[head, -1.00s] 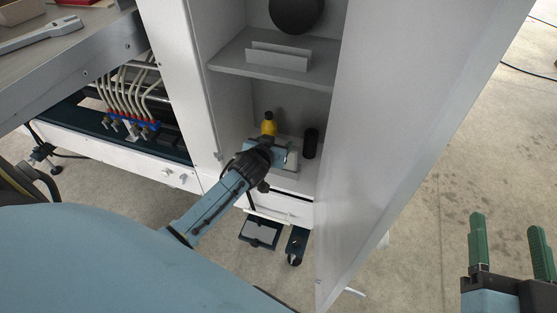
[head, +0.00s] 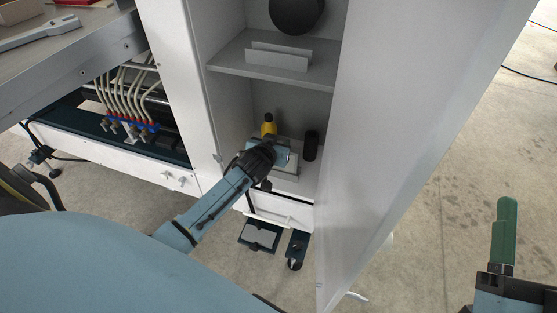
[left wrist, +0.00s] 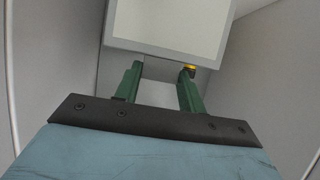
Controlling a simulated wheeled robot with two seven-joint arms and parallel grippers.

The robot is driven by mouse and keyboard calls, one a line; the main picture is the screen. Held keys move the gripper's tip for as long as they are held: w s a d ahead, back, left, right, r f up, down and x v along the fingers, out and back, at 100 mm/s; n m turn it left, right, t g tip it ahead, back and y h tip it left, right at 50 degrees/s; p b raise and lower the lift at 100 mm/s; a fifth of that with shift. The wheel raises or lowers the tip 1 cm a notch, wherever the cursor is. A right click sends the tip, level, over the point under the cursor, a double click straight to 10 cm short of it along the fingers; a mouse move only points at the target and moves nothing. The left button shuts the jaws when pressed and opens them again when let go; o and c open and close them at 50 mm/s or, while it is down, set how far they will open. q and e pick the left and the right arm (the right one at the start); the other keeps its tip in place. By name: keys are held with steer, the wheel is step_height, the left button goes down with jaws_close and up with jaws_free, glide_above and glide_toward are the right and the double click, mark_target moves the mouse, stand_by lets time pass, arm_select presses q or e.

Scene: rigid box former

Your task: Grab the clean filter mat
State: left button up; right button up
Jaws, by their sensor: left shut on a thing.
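The clean filter mat (left wrist: 170,22) is a pale flat rectangle with a light border, filling the top of the left wrist view. My left gripper (left wrist: 160,75) is shut on it at its near edge, its two green fingers reaching up to it. In the head view my left gripper (head: 283,154) is inside the cabinet's lower compartment, and a whitish part of the mat (head: 289,168) shows just below it. The arm hides much of that spot. My right gripper (head: 507,232) is at the lower right with one green finger visible, the other cut off by the frame.
A yellow bottle (head: 269,125) stands behind my left gripper, and a black cylinder (head: 311,145) is close on its right. A shelf (head: 225,58) is above. The open cabinet door (head: 400,130) borders the right side. The floor beyond the door is clear.

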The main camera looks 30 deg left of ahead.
arm_select(q)
steer(key=c, duration=0.4)
steer(key=shift+c, duration=0.2)
steer(key=shift+r, duration=0.15)
